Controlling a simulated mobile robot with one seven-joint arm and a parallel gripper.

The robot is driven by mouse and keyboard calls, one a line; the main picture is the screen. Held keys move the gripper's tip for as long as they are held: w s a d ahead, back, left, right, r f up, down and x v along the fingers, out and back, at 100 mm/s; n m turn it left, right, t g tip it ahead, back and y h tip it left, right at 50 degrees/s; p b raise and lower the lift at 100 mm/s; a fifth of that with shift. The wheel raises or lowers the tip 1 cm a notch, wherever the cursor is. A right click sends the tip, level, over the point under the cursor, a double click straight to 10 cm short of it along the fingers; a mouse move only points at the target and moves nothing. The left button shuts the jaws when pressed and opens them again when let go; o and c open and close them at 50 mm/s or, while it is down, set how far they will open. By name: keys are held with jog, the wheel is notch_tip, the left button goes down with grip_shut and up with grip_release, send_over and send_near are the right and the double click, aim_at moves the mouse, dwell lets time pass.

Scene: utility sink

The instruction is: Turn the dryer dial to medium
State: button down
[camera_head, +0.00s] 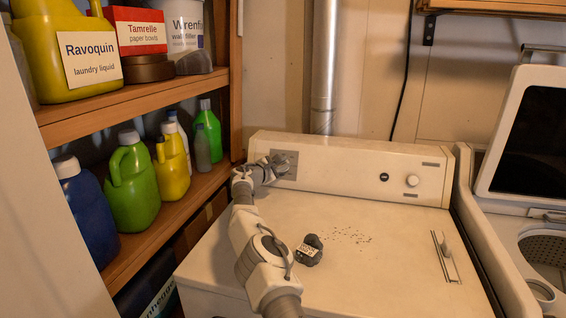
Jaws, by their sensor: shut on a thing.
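The white dryer (330,205) stands in the middle, with a raised control panel (340,171) along its back. My gripper (279,164) is at the left part of this panel, in front of a grey square plate (291,158). It is shut on the dryer dial there. The dial itself is hidden behind my gripper, so its setting and markings cannot be read. My arm reaches up to it from the bottom of the view, over the dryer's left side.
A pale knob (412,181) and a black button (384,177) sit on the panel's right. Shelves of bottles (130,180) stand left; an open washer (525,200) stands right.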

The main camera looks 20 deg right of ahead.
aim_at(286, 163)
jog(key=c, duration=0.8)
grip_release()
jog(key=shift+a, duration=0.1)
jog(key=shift+s+a+r+b, duration=0.15)
jog(key=shift+s+a+b, duration=0.25)
jog(key=shift+a, duration=0.15)
jog(key=shift+b+v, duration=0.3)
jog(key=shift+v, duration=0.6)
jog(key=v, duration=1.4)
